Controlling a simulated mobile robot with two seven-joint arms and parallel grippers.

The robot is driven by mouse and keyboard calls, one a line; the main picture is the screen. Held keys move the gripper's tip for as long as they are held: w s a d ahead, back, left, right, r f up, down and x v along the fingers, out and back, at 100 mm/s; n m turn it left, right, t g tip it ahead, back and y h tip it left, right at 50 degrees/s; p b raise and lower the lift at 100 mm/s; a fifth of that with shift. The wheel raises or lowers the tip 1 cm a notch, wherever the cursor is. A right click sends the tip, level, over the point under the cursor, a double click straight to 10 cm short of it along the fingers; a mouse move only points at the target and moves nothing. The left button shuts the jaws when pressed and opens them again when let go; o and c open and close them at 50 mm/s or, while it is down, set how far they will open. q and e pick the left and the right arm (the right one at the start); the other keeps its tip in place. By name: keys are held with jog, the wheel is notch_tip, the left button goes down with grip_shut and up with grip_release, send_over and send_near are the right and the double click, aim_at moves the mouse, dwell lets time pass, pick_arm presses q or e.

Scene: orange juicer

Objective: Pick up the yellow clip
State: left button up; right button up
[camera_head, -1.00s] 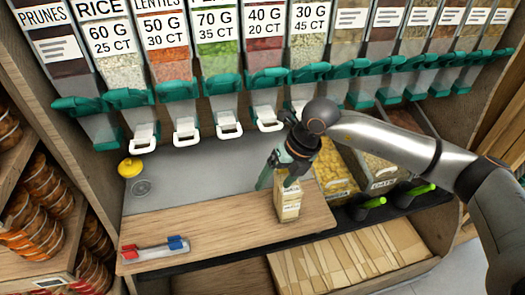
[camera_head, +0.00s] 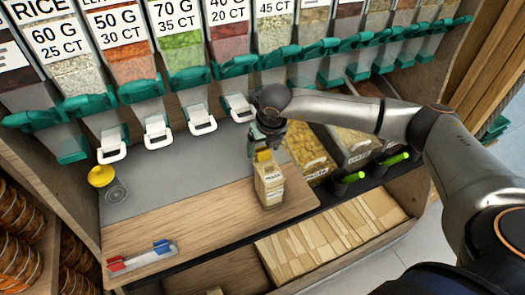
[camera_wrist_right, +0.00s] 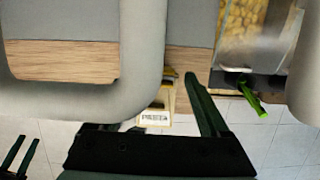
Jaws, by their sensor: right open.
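The yellow clip (camera_head: 263,156) sits at the top of a small cream paper bag (camera_head: 269,186) with a label, upright on the wooden board. My right gripper (camera_head: 268,140) is open just above and behind the bag's top, close to the clip. Whether it touches the clip is unclear. In the right wrist view, the bag (camera_wrist_right: 155,119) shows beside a dark finger of the right gripper (camera_wrist_right: 172,106); its other finger is mostly hidden by a pale loop-shaped handle. My left gripper is not in view in the head camera.
A wooden board (camera_head: 180,215) bears a rack with a red clip (camera_head: 116,264) and a blue clip (camera_head: 161,246). A yellow-lidded jar (camera_head: 101,176) stands at the left. Dispenser handles (camera_head: 238,107) hang close behind the gripper. Green-handled scoops (camera_head: 394,158) are at the right.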

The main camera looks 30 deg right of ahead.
grip_shut()
dwell(0.7)
